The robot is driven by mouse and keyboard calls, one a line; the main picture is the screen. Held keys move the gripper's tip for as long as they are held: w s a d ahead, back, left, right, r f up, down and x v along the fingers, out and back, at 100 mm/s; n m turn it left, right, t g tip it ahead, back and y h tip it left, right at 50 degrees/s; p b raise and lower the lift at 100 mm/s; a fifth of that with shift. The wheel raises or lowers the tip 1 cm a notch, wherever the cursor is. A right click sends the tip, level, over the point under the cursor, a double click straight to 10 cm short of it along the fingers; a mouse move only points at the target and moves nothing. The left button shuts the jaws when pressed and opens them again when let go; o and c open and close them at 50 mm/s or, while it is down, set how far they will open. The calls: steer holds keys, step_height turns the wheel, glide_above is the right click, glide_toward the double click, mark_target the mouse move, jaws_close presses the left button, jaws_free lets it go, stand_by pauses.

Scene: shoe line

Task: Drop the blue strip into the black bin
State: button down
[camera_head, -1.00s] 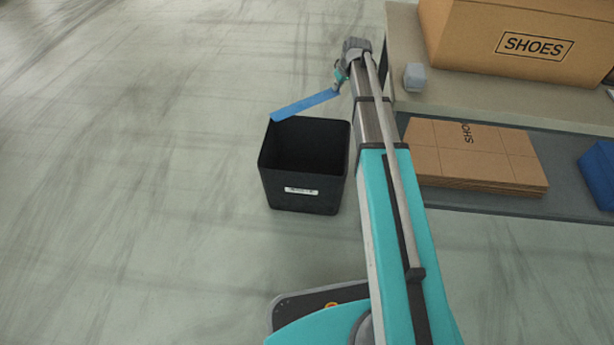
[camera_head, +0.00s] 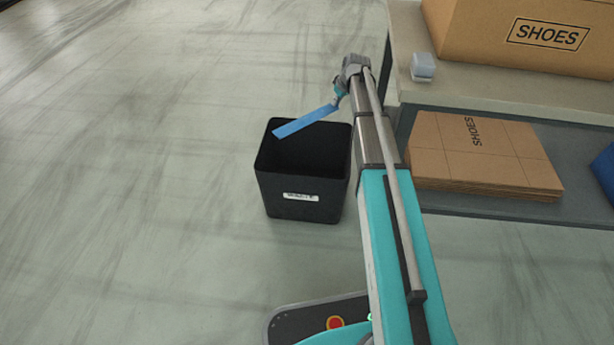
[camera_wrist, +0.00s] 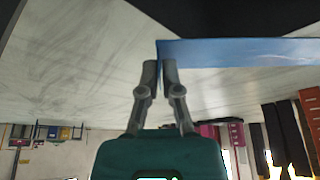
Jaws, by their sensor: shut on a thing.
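The blue strip (camera_head: 305,122) is held out to the left of my gripper (camera_head: 339,92) in the head view, over the open top of the black bin (camera_head: 302,198). Its free end tilts down and overlaps the bin's opening in the picture. In the wrist view my gripper (camera_wrist: 160,66) is shut on one end of the blue strip (camera_wrist: 235,52), which stretches to the right. Dark surface, likely the black bin, fills the top of that view. How far the strip is above the bin's rim cannot be told.
A table (camera_head: 480,87) on the right carries a SHOES box (camera_head: 530,35) and a small grey-white block (camera_head: 423,66). Flat cardboard (camera_head: 480,155) and a blue object (camera_head: 606,170) lie on its lower shelf. The floor left of the bin is clear.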

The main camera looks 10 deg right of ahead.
steer(key=shift+f, duration=0.1)
steer(key=shift+f+b, duration=2.9)
steer(key=shift+b, duration=0.1)
steer(key=c, duration=0.7)
jaws_free()
steer(key=shift+s, duration=0.1)
steer(key=s+a+r+m+g+h+p, duration=0.15)
steer(key=s+a+r+p, duration=0.3)
steer(key=s, duration=0.75)
steer(key=s+a+r+m+g+p, duration=0.1)
steer(key=s+a+r+m+p, duration=0.15)
steer(key=s+r+p, duration=0.6)
steer(key=s+a+r+m+g+h+p, duration=0.15)
steer(key=s+a, duration=0.25)
steer(key=s, duration=1)
steer(key=shift+y, duration=0.5)
steer(key=r+p, duration=2.4)
steer(key=p, duration=0.1)
steer(key=r+p, duration=1.2)
steer(key=p, duration=0.1)
steer(key=shift+w+d+r, duration=0.2)
steer(key=shift+w+r, duration=0.1)
